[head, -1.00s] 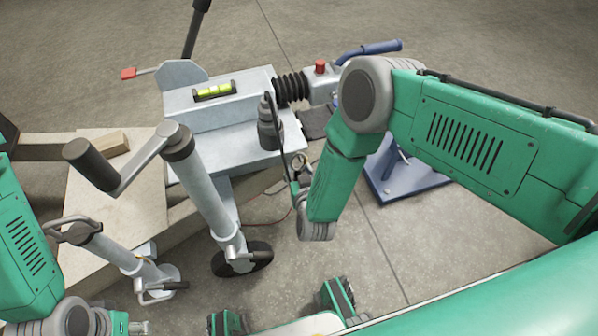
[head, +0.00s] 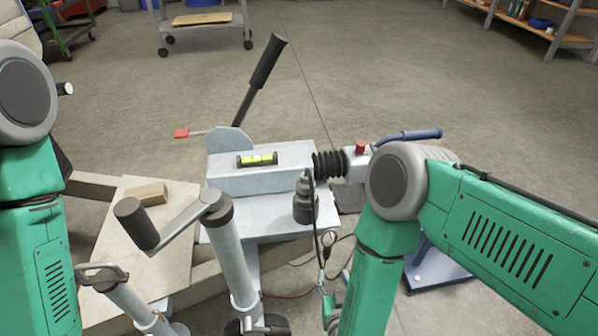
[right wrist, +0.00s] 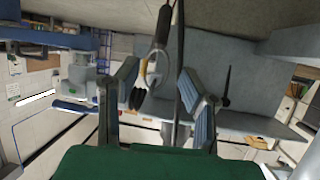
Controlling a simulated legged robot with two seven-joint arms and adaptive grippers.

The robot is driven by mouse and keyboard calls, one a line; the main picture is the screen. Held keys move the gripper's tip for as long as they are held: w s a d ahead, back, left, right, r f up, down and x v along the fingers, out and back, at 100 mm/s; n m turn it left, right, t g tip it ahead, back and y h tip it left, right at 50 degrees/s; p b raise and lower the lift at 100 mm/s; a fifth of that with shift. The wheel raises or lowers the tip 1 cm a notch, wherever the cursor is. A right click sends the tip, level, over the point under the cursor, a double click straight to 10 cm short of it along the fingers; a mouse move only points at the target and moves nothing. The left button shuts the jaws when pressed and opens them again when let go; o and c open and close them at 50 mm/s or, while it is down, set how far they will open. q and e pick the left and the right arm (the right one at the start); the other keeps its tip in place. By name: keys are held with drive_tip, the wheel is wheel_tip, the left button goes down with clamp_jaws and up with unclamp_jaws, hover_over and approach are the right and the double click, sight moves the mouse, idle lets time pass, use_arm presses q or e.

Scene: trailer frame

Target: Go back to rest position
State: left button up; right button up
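My right gripper (head: 328,262) is mostly hidden behind my right forearm in the head view, low beside the trailer coupling. In the right wrist view my right gripper (right wrist: 158,82) has its two fingers spread apart. A dark cable with a yellow and metal end (right wrist: 152,62) shows between or beyond the fingers; I cannot tell whether it touches them. My left arm stands at the left edge of the head view with its elbow high. My left gripper is out of frame.
The grey trailer drawbar (head: 270,182) carries a spirit level (head: 257,160), a black lever (head: 262,75) and a black plug (head: 304,205) with a cable. A jockey wheel crank (head: 170,228) stands nearby. A blue stand (head: 437,268) is at right.

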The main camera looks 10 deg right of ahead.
drive_tip(key=s+d+r+n+g+y, duration=0.1)
drive_tip(key=s+d+r+g, duration=0.1)
drive_tip(key=s+d+g, duration=0.7)
drive_tip(key=s+d+r+n+g, duration=0.15)
drive_tip(key=s+d+g, duration=0.35)
drive_tip(key=s, duration=0.6)
use_arm(q)
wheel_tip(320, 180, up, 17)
drive_tip(key=p, duration=1.7)
use_arm(e)
wheel_tip(320, 180, up, 17)
drive_tip(key=d, duration=0.1)
drive_tip(key=shift+f+t, duration=0.2)
drive_tip(key=shift+t, duration=0.2)
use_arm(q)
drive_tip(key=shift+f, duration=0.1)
use_arm(e)
drive_tip(key=shift+w, duration=0.15)
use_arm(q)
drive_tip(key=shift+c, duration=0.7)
use_arm(e)
drive_tip(key=shift+f, duration=0.1)
